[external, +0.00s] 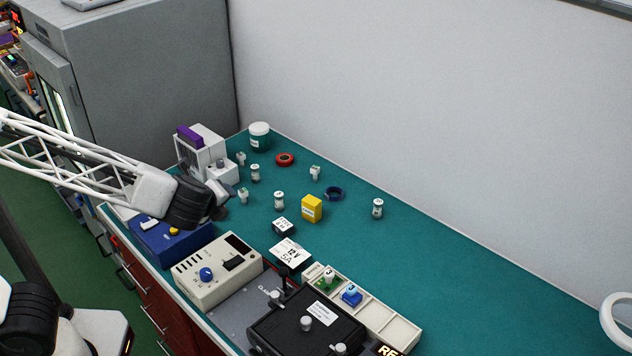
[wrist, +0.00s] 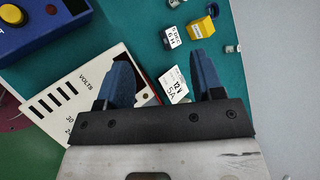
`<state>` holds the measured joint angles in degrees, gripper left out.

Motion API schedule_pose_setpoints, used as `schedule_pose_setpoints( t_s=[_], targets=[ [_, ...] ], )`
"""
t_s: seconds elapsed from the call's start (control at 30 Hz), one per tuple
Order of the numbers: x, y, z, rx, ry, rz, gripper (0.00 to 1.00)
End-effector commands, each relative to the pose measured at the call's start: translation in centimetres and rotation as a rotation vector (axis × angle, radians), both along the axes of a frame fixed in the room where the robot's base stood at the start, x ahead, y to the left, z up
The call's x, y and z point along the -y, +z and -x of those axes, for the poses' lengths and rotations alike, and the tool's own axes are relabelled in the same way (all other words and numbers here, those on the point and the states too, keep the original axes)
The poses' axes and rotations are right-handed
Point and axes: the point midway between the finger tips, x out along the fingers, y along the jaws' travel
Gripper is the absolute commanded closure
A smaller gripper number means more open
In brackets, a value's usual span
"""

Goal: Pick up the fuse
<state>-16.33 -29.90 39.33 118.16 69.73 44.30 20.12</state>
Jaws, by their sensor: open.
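Several small white cylindrical parts that look like fuses stand on the teal mat: one (external: 279,200) near the yellow box, one (external: 377,208) alone at the right, others (external: 255,173) farther back. I cannot tell which one is the fuse. In the wrist view, a small part (wrist: 232,48) shows at the mat's right edge, and parts of others show at the top edge. My gripper (wrist: 160,60) is open, with nothing between its blue fingers. In the external view my gripper (external: 222,203) hangs above the left side of the bench, apart from these parts.
A volt meter supply (external: 218,270), a blue box (external: 170,243) and a black fixture (external: 306,325) fill the near left. A white card (external: 290,254), yellow box (external: 312,208), dark blue ring (external: 334,194) and red ring (external: 285,159) lie on the mat (external: 440,265). Its right side is clear.

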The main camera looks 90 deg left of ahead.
Motion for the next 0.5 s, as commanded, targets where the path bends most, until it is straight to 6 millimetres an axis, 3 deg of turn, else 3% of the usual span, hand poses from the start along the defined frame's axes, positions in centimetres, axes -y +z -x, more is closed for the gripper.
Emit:
schedule_pose_setpoints(
  t_s=[0.1,0.5],
  targets=[
    [-3.0,-1.7,-1.9,-0.087,-0.089,-0.096,0.39],
    [-11.7,-8.7,-7.0,-0.409,-0.428,-0.388,0.39]
  ],
)
